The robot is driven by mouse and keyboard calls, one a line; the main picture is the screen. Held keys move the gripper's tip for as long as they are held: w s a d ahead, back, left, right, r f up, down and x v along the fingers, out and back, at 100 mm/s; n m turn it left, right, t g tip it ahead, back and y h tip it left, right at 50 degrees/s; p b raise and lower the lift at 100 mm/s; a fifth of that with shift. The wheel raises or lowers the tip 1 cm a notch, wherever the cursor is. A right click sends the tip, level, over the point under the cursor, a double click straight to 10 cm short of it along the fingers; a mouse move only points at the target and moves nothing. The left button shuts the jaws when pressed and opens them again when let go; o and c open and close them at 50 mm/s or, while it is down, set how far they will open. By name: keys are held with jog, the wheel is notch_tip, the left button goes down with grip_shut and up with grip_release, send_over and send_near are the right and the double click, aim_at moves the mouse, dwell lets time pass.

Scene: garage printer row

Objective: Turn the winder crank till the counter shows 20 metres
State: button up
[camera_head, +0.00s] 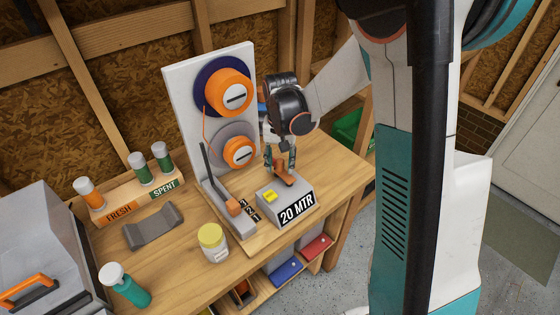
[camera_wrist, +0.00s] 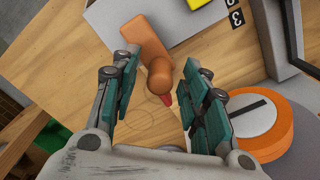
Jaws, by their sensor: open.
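The winder stands on the wooden bench as an upright white panel (camera_head: 186,118) with two orange-hubbed spools. The upper spool (camera_head: 228,94) has a dark blue disc and the lower spool (camera_head: 238,152) a grey one. The counter (camera_head: 297,209) is a grey box at the panel's foot and reads "20 MTR". The orange crank (camera_head: 284,178) sits on top of the counter box; its arm and round knob show in the wrist view (camera_wrist: 158,76). My gripper (camera_head: 281,155) is open above the crank. In the wrist view its teal fingers (camera_wrist: 160,95) stand apart on both sides of the knob.
Left on the bench are a rack of bottles (camera_head: 134,194) marked FRESH and SPENT, a grey cradle (camera_head: 153,227), a yellow-lidded jar (camera_head: 213,242) and a teal bottle (camera_head: 124,285). A grey machine (camera_head: 45,245) stands far left. Coloured bins sit below the bench.

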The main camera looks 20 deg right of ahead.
aim_at(280, 160)
notch_tip(280, 160, up, 12)
dwell(0.5)
dwell(0.3)
jog(key=s+a+r+n+t+b, duration=0.1)
jog(key=s+n+t, duration=0.1)
jog(key=s, duration=0.8)
jog(key=s+a+r+n+t+b, duration=0.1)
jog(key=s+n+t, duration=0.2)
jog(key=s, duration=0.7)
jog(key=shift+s+a+r+t, duration=0.25)
jog(key=shift+a+r+t, duration=0.15)
jog(key=shift+t, duration=0.7)
